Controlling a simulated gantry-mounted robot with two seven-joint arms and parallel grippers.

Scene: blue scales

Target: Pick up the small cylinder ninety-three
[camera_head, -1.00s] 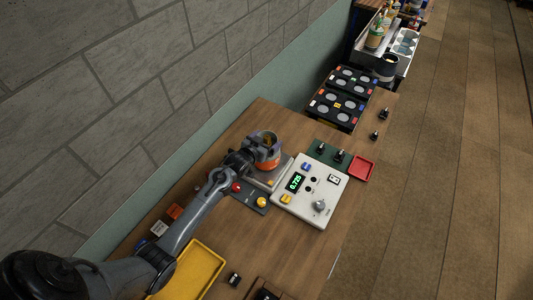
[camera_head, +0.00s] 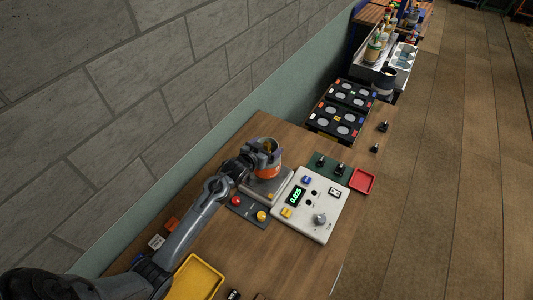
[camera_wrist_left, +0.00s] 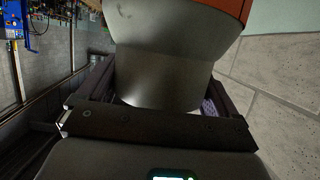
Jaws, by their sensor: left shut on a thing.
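My left gripper (camera_head: 250,160) is shut on a grey cup with an orange band (camera_head: 266,166), over the silver weighing plate (camera_head: 254,187). I cannot tell for sure if the cup touches the plate. In the left wrist view the cup's grey body (camera_wrist_left: 165,75) fills the space between the fingers. Small dark cylinders stand on the table: two on a green mat (camera_head: 329,177), one (camera_head: 383,127) and another (camera_head: 374,149) near the far right edge. No number can be read on any, so I cannot tell which is ninety-three. My right gripper is not in view.
A white control box (camera_head: 322,200) with a green display adjoins the plate. A red tray (camera_head: 362,181), a yellow tray (camera_head: 196,279) and a two-button panel (camera_head: 247,208) are nearby. Black boards with grey discs (camera_head: 337,119) lie beyond. A brick wall borders the left.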

